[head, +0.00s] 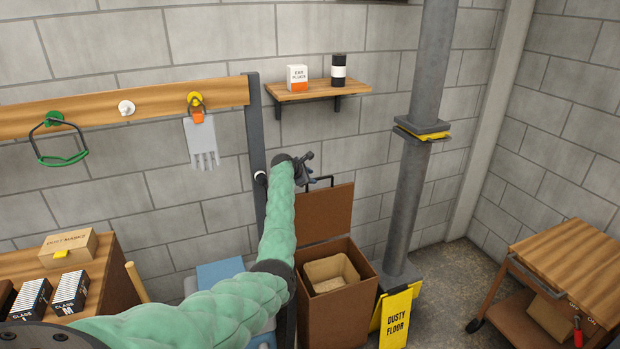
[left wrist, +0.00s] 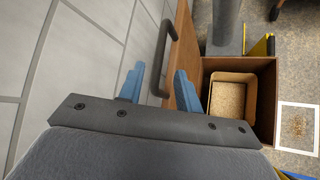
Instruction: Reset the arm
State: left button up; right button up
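My left gripper (head: 310,172) is at the end of my green-sleeved arm, above the open wooden box in the head view. In the left wrist view its two blue fingers (left wrist: 158,82) are spread apart. The dark handle (left wrist: 160,60) on the raised lid shows between them; I cannot tell whether they touch it. The lid (head: 326,212) stands upright at the back of the box (head: 345,310). A lighter open carton (head: 330,272) sits inside the box. My right gripper is in neither view.
A grey column (head: 408,200) and a yellow floor sign (head: 395,318) stand right of the box. A wall shelf (head: 320,91) is above. A hook rail (head: 120,108) and a bench with boxes (head: 98,270) are left. A wooden cart (head: 570,262) is far right.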

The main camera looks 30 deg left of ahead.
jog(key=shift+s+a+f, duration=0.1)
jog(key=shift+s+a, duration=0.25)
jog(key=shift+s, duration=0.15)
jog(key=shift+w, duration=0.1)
